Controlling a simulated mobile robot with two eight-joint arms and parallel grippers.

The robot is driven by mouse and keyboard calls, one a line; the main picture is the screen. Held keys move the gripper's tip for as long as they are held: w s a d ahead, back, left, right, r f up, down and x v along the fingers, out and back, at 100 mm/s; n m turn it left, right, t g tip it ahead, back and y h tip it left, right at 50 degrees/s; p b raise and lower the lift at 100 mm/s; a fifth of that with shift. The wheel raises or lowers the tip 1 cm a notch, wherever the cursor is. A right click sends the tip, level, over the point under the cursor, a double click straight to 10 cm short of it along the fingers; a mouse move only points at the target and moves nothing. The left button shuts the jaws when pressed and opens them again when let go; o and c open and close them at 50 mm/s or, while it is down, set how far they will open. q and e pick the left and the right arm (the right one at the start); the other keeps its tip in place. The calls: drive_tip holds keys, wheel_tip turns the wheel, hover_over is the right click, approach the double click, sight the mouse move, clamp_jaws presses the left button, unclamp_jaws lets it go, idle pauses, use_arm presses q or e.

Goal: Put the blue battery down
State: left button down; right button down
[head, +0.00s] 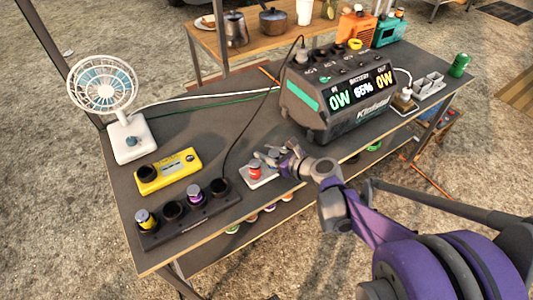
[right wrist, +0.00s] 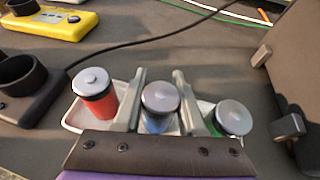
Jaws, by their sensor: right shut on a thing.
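The blue battery (right wrist: 157,122) has a grey cap and stands roughly upright between the two fingers of my right gripper (right wrist: 159,80), which is shut on it. It is among the batteries at the white tray (right wrist: 72,121), between a red battery (right wrist: 98,103) on the left and a green battery (right wrist: 214,127) on the right. I cannot tell whether its base touches the tray. In the head view my right gripper (head: 274,156) is over the tray (head: 262,180), beside the red battery (head: 254,172), and largely hides the blue one. My left gripper is not in view.
A dark charger bar (head: 187,226) with yellow and purple batteries and empty sockets is left of the tray. Behind it lies a yellow device (head: 178,172) with a black socket. A white fan (head: 130,140) and a large power station (head: 330,115) stand on the table.

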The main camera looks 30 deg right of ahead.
drive_tip(key=shift+r, duration=0.1)
drive_tip(key=shift+c, duration=2.4)
unclamp_jaws()
